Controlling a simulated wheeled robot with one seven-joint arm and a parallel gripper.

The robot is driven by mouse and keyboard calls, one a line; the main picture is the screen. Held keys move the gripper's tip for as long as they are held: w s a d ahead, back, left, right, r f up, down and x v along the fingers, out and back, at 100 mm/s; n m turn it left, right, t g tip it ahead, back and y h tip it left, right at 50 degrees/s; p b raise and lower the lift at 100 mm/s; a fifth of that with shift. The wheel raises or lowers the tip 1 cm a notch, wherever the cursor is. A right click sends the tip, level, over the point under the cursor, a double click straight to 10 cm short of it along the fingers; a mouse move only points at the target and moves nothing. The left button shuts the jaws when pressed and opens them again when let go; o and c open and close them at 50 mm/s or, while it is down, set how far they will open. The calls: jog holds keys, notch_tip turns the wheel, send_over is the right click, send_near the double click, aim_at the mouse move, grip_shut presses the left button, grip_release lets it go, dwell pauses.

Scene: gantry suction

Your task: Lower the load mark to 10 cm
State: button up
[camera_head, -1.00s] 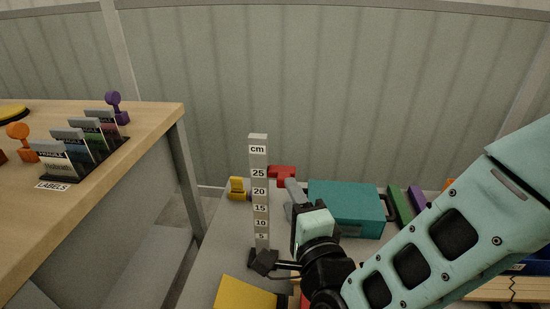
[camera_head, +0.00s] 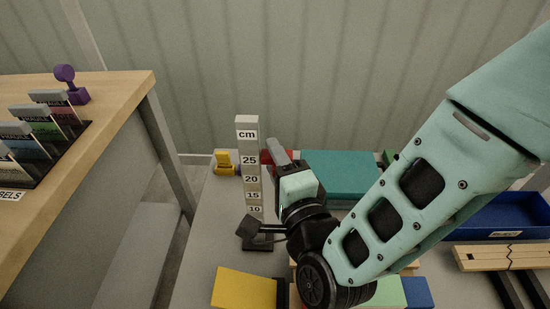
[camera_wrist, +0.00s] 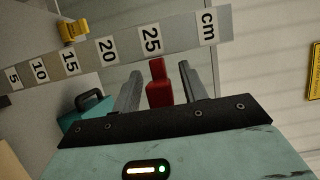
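A grey upright scale post (camera_head: 247,122) marked in cm stands on the grey table. Its numbers run from 5 up to 25, and it also shows in the wrist view (camera_wrist: 180,32). A red piece (camera_head: 269,157), which looks like the load mark, is beside the post near the 25 label. In the wrist view the red piece (camera_wrist: 158,90) is between my fingers, with a gap visible on both sides. My gripper (camera_wrist: 160,72) is open around or just in front of it; I cannot tell the depth. In the head view my wrist hides part of the red piece.
A teal case (camera_head: 345,170) lies behind my arm. A yellow piece (camera_head: 226,163) is left of the post and a yellow block (camera_head: 243,289) is in front. A blue bin (camera_head: 500,214) is at right. A wooden bench (camera_head: 120,95) with label cards is at left.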

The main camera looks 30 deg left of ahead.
grip_shut()
notch_tip(320, 180, down, 15)
jog(key=b, duration=1.2)
jog(key=shift+o, duration=0.6)
grip_release()
